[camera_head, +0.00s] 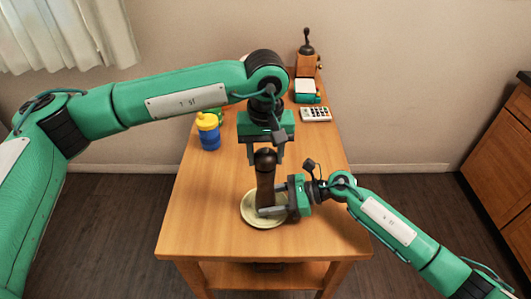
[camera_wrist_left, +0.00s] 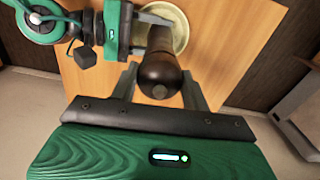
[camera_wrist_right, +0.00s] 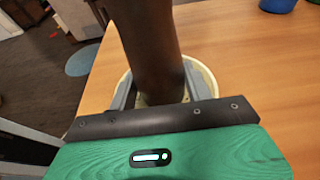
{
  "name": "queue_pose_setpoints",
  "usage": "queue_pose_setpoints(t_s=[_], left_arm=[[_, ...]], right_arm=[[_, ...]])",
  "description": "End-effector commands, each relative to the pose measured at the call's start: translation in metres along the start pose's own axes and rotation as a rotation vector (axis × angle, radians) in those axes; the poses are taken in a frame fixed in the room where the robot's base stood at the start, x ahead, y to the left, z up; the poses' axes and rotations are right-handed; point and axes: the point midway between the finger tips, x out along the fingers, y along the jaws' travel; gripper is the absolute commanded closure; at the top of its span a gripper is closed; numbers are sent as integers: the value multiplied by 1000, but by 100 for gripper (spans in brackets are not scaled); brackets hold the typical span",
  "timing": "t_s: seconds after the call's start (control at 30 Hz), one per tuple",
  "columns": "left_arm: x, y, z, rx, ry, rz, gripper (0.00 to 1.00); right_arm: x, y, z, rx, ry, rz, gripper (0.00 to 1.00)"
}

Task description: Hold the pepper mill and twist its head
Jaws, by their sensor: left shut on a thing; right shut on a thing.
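The dark brown pepper mill (camera_head: 265,183) stands upright over a pale plate (camera_head: 249,219) on the wooden table. My left gripper (camera_head: 265,160) comes down from above, with its fingers on either side of the mill's rounded head. The left wrist view shows the dark head (camera_wrist_left: 160,78) between these fingers. My right gripper (camera_head: 270,202) comes in from the right and is shut on the lower body. The right wrist view shows the body (camera_wrist_right: 150,45) between its fingers. The mill's base is partly hidden, so I cannot tell whether it touches the plate.
A blue cup with a yellow top (camera_head: 208,132) stands at the table's left. A calculator (camera_head: 316,114), a small green-and-white box (camera_head: 306,92) and a wooden grinder with a crank (camera_head: 306,62) are at the back right. The table's front is clear.

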Motion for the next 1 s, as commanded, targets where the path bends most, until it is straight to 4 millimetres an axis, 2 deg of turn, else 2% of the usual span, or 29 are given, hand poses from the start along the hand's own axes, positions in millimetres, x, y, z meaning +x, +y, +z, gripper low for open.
queue_pose_setpoints(t_s=[0.23,0.27,0.37,0.63,0.73,0.87,1.0], left_arm=[[-1,0,0,-1,1,1,76],[-1,0,0,-1,1,1,50],[-1,0,0,-1,1,1,31],[-1,0,0,-1,1,0,31],[-6,0,-1,-2,2,1,31],[-26,0,-1,-1,3,2,31],[-57,0,-1,-2,4,2,31]], right_arm=[[0,0,0,-1,1,1,75],[0,0,0,-1,1,1,75],[0,0,0,0,1,1,76],[0,0,0,0,1,1,76],[0,0,0,0,1,1,76],[0,0,0,0,1,1,76],[0,0,0,1,1,1,76]])
